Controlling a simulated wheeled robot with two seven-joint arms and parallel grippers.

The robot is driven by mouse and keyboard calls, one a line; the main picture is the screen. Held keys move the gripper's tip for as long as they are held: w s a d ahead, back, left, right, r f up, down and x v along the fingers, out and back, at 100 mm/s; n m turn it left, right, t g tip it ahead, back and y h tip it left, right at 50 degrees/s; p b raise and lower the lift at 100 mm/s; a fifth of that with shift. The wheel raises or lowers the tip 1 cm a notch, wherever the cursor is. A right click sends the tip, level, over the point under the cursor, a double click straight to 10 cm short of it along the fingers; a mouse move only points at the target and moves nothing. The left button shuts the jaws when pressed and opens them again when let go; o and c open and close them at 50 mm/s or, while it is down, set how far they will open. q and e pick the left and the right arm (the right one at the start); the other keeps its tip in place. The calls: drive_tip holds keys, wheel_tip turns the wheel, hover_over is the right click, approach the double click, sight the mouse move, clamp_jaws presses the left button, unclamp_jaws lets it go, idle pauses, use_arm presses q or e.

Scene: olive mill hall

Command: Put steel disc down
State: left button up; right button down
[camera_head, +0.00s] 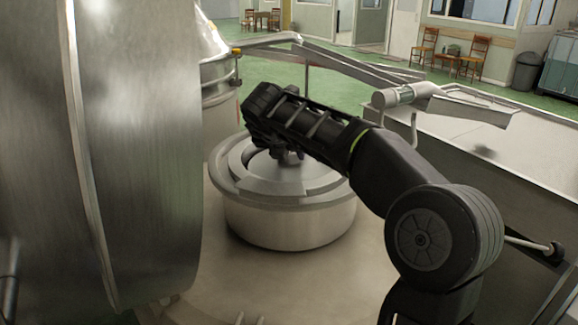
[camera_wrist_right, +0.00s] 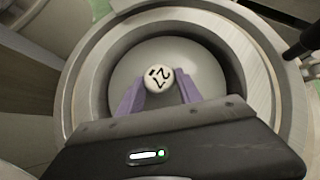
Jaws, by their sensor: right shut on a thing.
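The steel disc (camera_wrist_right: 205,72) is a smooth grey round plate with a pale knob (camera_wrist_right: 158,78) at its middle, marked with dark characters. My right gripper (camera_head: 288,156) points down over the drum (camera_head: 290,222), and its two purple fingers are shut on the disc's knob in the right wrist view. The disc lies within the outline of the drum's wide ring rim (camera_wrist_right: 258,75), with a dark gap around part of it. In the head view, the disc (camera_head: 275,172) is partly hidden by my gripper. I cannot tell whether it touches the drum. My left gripper is not in view.
A large steel cylinder (camera_head: 140,150) stands close at the left. A steel vessel (camera_head: 218,95) is behind the drum. A long steel trough (camera_head: 520,150) with a pale pipe (camera_head: 405,95) runs along the right. Some bare surface shows in front of the drum.

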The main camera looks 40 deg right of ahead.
sight(289, 164)
drive_tip(key=shift+f, duration=1.8)
drive_tip(key=shift+f+b, duration=0.3)
drive_tip(key=shift+f, duration=0.35)
drive_tip(key=c, duration=0.8)
unclamp_jaws()
